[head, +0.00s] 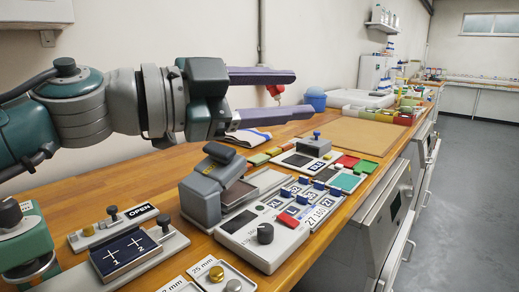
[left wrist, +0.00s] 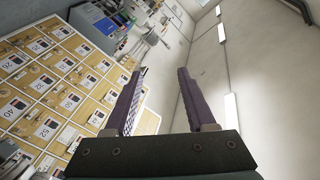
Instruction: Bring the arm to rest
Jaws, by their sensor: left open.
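My left arm comes in from the left in the head view and reaches out level above the wooden counter (head: 150,172). Its gripper (head: 285,90) is open and empty, its two purple fingers apart. The fingers stand well above the counter and touch nothing. In the left wrist view the open fingers (left wrist: 168,95) have nothing between them. Behind them are wall, ceiling and a rack of numbered pigeonholes (left wrist: 45,85). My right gripper does not show in either view.
A tan board (head: 355,134) and coloured bins (head: 390,112) lie farther along. Grey floor (head: 470,200) is clear at right.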

